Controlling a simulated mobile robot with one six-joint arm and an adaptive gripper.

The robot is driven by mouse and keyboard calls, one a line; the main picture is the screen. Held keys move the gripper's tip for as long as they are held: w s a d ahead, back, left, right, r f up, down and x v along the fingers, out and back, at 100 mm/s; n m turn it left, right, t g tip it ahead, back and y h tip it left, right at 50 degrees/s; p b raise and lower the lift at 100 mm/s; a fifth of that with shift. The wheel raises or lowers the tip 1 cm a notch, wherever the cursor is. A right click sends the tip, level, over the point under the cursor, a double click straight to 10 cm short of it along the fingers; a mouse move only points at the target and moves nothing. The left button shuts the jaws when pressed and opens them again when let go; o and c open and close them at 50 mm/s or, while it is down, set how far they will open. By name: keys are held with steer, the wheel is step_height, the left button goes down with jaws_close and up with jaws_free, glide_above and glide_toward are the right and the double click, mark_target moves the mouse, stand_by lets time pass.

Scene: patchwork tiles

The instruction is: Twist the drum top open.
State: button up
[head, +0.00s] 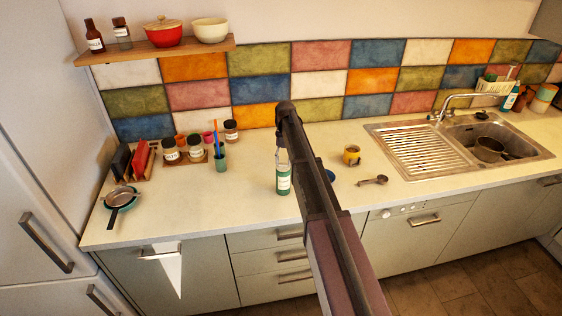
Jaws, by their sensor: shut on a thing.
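My dark arm crosses the middle of the head view, from the bottom edge up over the counter. A small part of a blue thing (330,175) shows on the counter just right of the arm. The arm covers the rest of it, so I cannot tell whether it is the drum.
Right of the arm are a yellow mug (351,155) and a metal scoop (372,180), then the sink (410,145). Left are a cup with utensils (220,163), spice jars (171,155) and a strainer (121,197).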

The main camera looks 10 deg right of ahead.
mark_target(284, 165)
steer(key=o, duration=1.2)
steer(key=shift+c, duration=0.2)
steer(key=shift+r, duration=0.2)
steer(key=shift+r+p, duration=2.85)
steer(key=shift+p, duration=0.15)
steer(key=shift+s, duration=0.1)
